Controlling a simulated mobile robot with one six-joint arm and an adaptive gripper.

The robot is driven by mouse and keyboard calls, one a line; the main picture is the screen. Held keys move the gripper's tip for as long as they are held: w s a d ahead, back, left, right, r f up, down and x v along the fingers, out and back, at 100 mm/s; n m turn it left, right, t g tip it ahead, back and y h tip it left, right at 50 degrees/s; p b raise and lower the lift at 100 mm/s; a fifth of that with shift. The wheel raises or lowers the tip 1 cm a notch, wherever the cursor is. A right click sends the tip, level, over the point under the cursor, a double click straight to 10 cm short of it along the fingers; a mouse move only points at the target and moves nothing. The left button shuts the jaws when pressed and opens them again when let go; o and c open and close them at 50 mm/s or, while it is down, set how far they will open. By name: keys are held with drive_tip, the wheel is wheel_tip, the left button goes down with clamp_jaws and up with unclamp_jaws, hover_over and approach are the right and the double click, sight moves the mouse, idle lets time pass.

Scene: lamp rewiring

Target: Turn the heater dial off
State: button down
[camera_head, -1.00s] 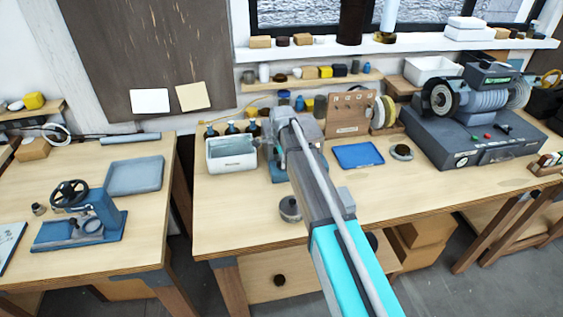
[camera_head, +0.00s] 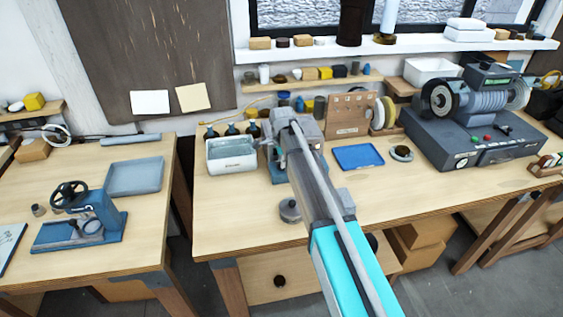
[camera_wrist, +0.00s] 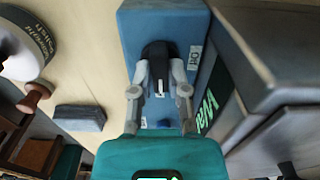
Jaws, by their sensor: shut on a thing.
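In the wrist view, a black dial (camera_wrist: 156,56) sits on the face of a blue housing (camera_wrist: 160,20). A small white label (camera_wrist: 195,58) is beside the dial, turned sideways; I cannot read it surely. My gripper (camera_wrist: 160,72) has its two grey fingers on either side of the dial and is shut on it. The fingers cover part of the dial, so its exact setting is hard to tell. In the head view, my arm crosses the middle table and hides the dial and most of the gripper.
A white bin (camera_head: 232,155), a blue tray (camera_head: 357,157) and a bench grinder (camera_head: 470,115) stand on the table (camera_head: 400,195). The front right tabletop is clear.

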drive_tip(key=n, duration=0.8)
drive_tip(key=shift+n, duration=0.3)
drive_tip(key=n, duration=0.4)
drive_tip(key=shift+n, duration=0.3)
drive_tip(key=n, duration=0.4)
drive_tip(key=c, duration=0.6)
unclamp_jaws()
drive_tip(key=shift+m, duration=0.3)
